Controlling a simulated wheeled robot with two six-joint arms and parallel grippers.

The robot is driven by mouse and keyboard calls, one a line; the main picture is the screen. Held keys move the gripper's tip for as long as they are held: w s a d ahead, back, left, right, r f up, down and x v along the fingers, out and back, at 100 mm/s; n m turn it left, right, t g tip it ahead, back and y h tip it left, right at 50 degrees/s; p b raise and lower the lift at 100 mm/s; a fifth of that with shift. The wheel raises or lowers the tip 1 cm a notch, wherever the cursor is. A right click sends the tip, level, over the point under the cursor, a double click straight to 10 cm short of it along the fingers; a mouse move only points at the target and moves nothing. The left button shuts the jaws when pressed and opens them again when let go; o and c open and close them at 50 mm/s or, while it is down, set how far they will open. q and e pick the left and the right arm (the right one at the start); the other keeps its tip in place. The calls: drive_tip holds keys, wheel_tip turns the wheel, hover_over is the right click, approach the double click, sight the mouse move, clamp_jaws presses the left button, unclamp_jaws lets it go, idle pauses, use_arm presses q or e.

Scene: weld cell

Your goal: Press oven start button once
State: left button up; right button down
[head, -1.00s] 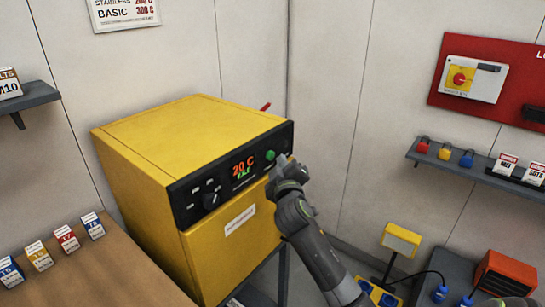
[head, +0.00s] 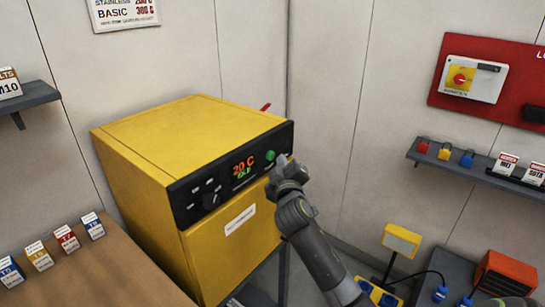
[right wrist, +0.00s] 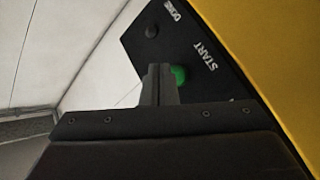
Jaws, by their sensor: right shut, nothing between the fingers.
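The yellow oven (head: 180,140) stands on a stand at the centre left, with a black control panel along its front top edge. The green start button (head: 270,155) is near the panel's right end. It also shows in the right wrist view (right wrist: 180,74), beside the word START and partly hidden by my fingers. My right gripper (head: 285,163) is shut and empty, its fingertips right at the button; I cannot tell whether they touch it. The shut fingers also show in the right wrist view (right wrist: 158,85). The display (head: 243,166) reads 20 C. My left gripper is not in view.
A black knob (head: 210,200) and small switches are on the panel's left. A wooden table (head: 100,265) with several labelled boxes is at the left. A shelf with padlocks (head: 445,152) and a red board (head: 520,85) are on the right wall. A yellow lamp (head: 401,240) stands below.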

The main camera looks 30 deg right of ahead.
drive_tip(key=shift+w, duration=0.1)
drive_tip(key=shift+w+a, duration=0.2)
drive_tip(key=shift+w, duration=0.15)
drive_tip(key=shift+w+a, duration=0.2)
drive_tip(key=shift+w, duration=0.25)
idle(0.8)
drive_tip(key=shift+s+d, duration=0.1)
drive_tip(key=shift+s, duration=0.05)
idle(0.3)
drive_tip(key=shift+s+d, duration=0.25)
drive_tip(key=shift+s, duration=0.5)
drive_tip(key=shift+p, duration=0.3)
drive_tip(key=s, duration=0.1)
drive_tip(key=s+d+p, duration=0.1)
drive_tip(key=s, duration=0.1)
drive_tip(key=s+d, duration=0.1)
drive_tip(key=shift+s, duration=0.3)
